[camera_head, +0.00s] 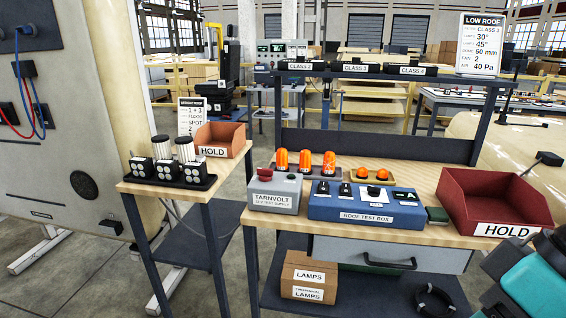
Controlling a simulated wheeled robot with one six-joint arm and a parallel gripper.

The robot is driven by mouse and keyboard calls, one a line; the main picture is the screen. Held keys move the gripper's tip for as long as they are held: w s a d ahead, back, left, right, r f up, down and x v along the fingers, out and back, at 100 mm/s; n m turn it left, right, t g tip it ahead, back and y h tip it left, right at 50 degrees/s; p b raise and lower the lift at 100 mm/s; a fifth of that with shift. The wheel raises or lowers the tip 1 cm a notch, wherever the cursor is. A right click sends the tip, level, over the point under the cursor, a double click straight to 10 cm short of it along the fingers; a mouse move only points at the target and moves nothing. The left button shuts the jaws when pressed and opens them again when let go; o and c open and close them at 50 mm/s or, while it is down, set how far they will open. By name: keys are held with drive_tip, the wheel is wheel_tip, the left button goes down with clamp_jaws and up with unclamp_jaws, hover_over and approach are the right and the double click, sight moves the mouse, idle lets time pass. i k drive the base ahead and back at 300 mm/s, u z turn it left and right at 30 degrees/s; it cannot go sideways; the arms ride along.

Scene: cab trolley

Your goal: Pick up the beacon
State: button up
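Three orange beacons stand upright in a row on the wooden trolley top, behind the grey and blue test boxes: a left one (282,159), a middle one (305,160) and a right one (329,163). Their lower parts sit in or behind a dark holder. Two lower orange domes, one at left (370,172) and one at right (383,174), sit to their right behind the blue box. I cannot tell which is the task's beacon. Part of my teal and dark arm shows at the lower right corner, well apart from the beacons. My gripper's fingers are not visible.
The grey supply box (275,193) and blue roof test box (365,203) stand in front of the beacons. A red HOLD bin (482,196) is at right. A side table (180,192) at left holds lamps and another HOLD bin (221,138). A dark rail (390,78) rises behind.

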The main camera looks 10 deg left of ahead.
sight(282, 153)
drive_tip(key=u, duration=0.2)
drive_tip(key=i, duration=0.3)
drive_tip(key=u, duration=0.85)
drive_tip(key=i, duration=1.55)
drive_tip(key=z, duration=0.3)
